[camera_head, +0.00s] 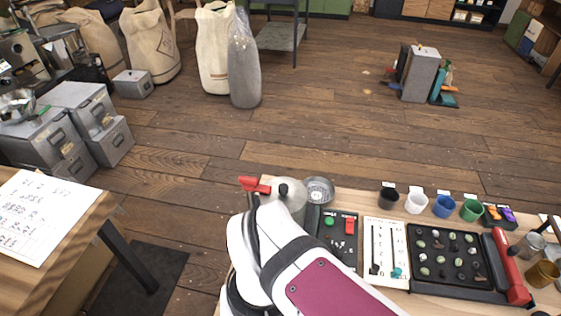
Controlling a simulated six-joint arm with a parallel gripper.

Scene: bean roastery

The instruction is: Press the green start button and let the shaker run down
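A black control panel (335,245) lies on the workbench right of my white arm. A round green button (329,221) shows on its upper left, and a red switch or button (349,226) on its right. My arm covers the panel's lower left part. A pale grey round-topped machine (296,192) with a dark knob stands behind my arm, with a red handle (254,185) at its left. It may be the shaker, but its lower part is hidden.
A metal dish (318,185) sits behind the panel. Right of the panel are a white slider board (386,236), a black tray of small pieces (438,284) with a red handle bar (509,266), and several coloured cups (444,205). Sacks and metal boxes stand on the floor beyond.

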